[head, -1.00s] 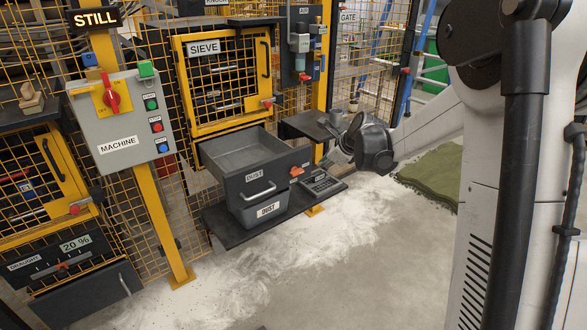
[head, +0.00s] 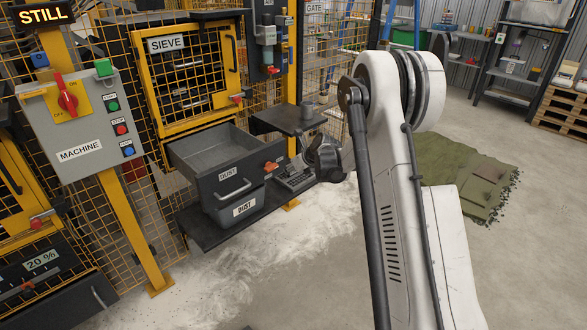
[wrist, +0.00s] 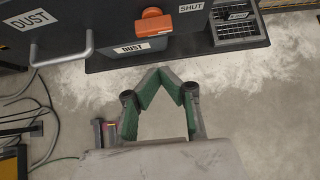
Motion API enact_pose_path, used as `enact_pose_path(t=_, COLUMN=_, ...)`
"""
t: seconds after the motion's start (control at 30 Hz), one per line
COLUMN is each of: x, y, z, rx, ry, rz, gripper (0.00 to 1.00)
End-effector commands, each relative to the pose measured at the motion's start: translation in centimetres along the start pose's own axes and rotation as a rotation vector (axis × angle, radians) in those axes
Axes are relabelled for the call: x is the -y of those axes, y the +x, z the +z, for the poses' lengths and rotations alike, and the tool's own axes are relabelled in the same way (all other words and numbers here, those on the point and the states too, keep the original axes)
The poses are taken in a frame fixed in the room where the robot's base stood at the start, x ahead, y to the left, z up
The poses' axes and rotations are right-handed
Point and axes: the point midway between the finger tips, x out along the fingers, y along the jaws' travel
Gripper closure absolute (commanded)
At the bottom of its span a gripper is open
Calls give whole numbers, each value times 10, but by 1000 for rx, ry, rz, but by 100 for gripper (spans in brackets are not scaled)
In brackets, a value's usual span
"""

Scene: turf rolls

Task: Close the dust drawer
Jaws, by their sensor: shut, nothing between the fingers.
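The dust drawer (head: 222,178) is a dark grey open-topped box labelled DUST, pulled out below the sieve door. Its front and bar handle (wrist: 62,50) show at the upper left of the wrist view. An orange latch (head: 271,167) sits right of the drawer front; it also shows in the wrist view (wrist: 153,25). A SHUT label (wrist: 191,7) is to its right. My gripper (wrist: 162,72) is shut and empty, in front of the shelf edge and below the latch in the wrist view. In the head view my wrist hides most of its fingers.
A grey bin (head: 238,207) labelled DUST stands under the drawer on a dark shelf (head: 205,237). A small keyed or slotted tray (head: 294,180) lies to its right. Pale dust covers the floor in front. Turf (head: 465,175) lies at right; the floor between is open.

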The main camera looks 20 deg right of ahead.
Motion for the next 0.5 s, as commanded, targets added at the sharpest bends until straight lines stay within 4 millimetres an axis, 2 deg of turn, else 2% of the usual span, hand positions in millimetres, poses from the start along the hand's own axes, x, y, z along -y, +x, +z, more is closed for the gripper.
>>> enact_pose_path(t=0.03, x=0, y=11, z=-1, rx=0, ry=-2, rz=1, gripper=100)
enact_pose_path(t=0.2, x=0, y=42, z=0, rx=0, ry=-2, rz=0, gripper=100)
enact_pose_path(t=0.5, x=0, y=65, z=25, rx=0, ry=-1, rz=0, gripper=100)
